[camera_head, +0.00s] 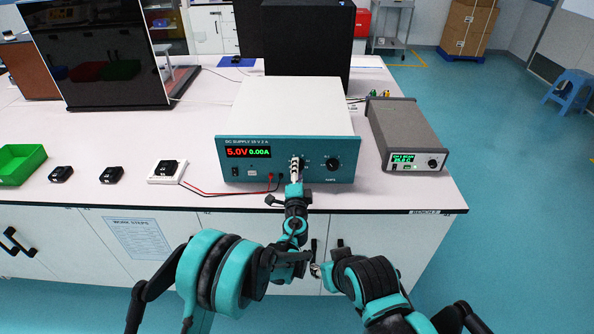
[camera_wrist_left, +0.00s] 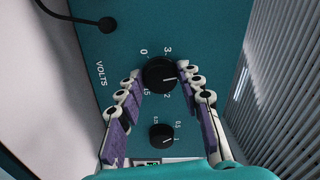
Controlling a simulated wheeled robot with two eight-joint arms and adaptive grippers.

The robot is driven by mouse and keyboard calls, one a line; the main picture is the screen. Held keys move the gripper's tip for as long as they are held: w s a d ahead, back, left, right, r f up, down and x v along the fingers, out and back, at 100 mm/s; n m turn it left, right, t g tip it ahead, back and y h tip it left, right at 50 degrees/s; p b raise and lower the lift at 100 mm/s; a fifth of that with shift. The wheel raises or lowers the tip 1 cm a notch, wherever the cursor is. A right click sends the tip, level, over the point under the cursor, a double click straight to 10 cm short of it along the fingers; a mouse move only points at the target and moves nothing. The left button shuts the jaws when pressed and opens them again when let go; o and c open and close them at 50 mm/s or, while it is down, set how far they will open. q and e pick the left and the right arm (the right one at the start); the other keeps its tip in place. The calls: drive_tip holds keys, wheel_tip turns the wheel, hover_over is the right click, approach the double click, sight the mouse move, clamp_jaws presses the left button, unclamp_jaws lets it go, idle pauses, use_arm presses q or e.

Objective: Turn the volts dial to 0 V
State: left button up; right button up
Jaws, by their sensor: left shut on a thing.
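The DC supply (camera_head: 290,145) is a white-topped box with a teal front panel. Its display (camera_head: 247,152) reads 5.0V and 0.00A. The volts dial (camera_wrist_left: 160,75) is a round black knob beside the VOLTS lettering in the left wrist view. A white mark on it points roughly toward the 2. My left gripper (camera_wrist_left: 161,70) is shut on this dial, one finger on each side. In the head view the left gripper (camera_head: 296,167) hides most of the dial. My right gripper (camera_head: 317,269) hangs low before the bench; its fingers are unclear.
A second, smaller knob (camera_wrist_left: 162,135) sits beside the volts dial. Red and black leads run from the supply to a white block (camera_head: 167,171). A grey instrument (camera_head: 404,135) stands to the right. Black blocks and a green tray (camera_head: 20,163) lie at left.

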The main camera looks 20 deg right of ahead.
use_arm(q)
drive_tip(key=n, duration=2.2)
drive_tip(key=shift+s+d+f, duration=0.1)
drive_tip(key=shift+d+f, duration=0.05)
drive_tip(key=shift+d, duration=0.1)
drive_tip(key=shift+n, duration=0.4)
drive_tip(key=o, duration=1.2)
drive_tip(key=shift+c, duration=0.2)
drive_tip(key=v, duration=0.7)
drive_tip(key=shift+s, duration=0.25)
